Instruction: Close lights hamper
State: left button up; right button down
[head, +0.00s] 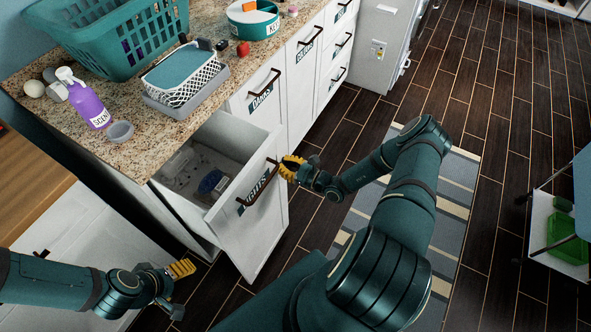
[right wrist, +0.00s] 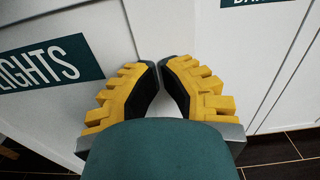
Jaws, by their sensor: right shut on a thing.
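The lights hamper (head: 262,222) is a white pull-out drawer with a dark handle (head: 258,183) and a green LIGHTS label. It stands pulled out from under the counter, with a blue item and pale items inside. Its front also fills the left of the right wrist view (right wrist: 40,115). My right gripper (head: 290,166) is at the right edge of that front, near the handle's upper end. Its yellow fingers (right wrist: 160,65) are shut with tips close together; what is between them is hidden. My left gripper (head: 178,285) is low at the left, apart from the hamper; its opening is unclear.
The granite counter (head: 140,155) holds a teal basket (head: 110,45), a purple spray bottle (head: 88,105) and a patterned basket (head: 183,75). The shut darks hamper (head: 255,105) is beside the lights hamper. A striped rug (head: 455,190) lies on the floor. A white shelf (head: 550,235) stands at right.

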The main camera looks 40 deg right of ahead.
pick_arm(q)
notch_tip(320, 180, down, 4)
jog(key=b, duration=0.4)
jog(key=shift+d+f, duration=0.1)
jog(key=shift+f, duration=0.1)
pick_arm(e)
jog(key=x, duration=2.1)
jog(key=shift+w+r, duration=0.2)
jog(key=shift+a, duration=0.1)
